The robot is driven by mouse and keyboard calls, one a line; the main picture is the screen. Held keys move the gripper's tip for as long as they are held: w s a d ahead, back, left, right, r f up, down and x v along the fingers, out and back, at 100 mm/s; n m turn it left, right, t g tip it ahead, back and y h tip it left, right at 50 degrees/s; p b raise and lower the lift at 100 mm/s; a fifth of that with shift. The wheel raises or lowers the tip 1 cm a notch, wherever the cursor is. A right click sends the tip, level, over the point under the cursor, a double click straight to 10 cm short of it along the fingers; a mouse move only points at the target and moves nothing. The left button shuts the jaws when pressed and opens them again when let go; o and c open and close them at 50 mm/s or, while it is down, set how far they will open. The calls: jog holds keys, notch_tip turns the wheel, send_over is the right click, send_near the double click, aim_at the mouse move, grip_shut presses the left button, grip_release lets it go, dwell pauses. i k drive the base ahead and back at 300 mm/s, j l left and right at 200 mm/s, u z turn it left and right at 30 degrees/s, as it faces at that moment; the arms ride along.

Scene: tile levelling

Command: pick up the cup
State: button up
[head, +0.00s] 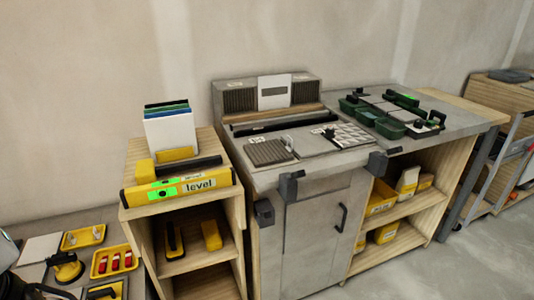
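A yellow round tool with a dark handle (68,268), which looks like a suction cup, sits on the low surface at the lower left. No drinking cup is visible. My gripper cannot be made out in the head view. A pale and dark rounded shape cut off by the left edge may be part of my arm, with dark parts below it near the tool.
Yellow trays (113,262) with small items lie right of the tool. A wooden shelf unit (135,220) with a yellow level (178,188) stands beside them. A grey workbench (310,225) holds tiles and green bins (390,128). Grey floor (445,262) is clear at the right.

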aim_at(70, 269)
jog(key=u, duration=1.55)
jog(key=i+j+z, duration=0.1)
jog(key=z, duration=0.3)
jog(key=i+j+z, duration=0.15)
jog(key=z, duration=0.2)
jog(key=j+z, duration=0.2)
jog(key=z, duration=0.2)
jog(key=i+j+z, duration=0.1)
jog(key=j, duration=0.25)
jog(key=i+j+z, duration=0.15)
jog(key=j, duration=0.2)
jog(key=j+z, duration=0.1)
jog(key=j, duration=0.25)
jog(key=i+j, duration=0.1)
jog(key=j, duration=0.4)
jog(key=i+j+z, duration=0.1)
jog(key=j, duration=0.4)
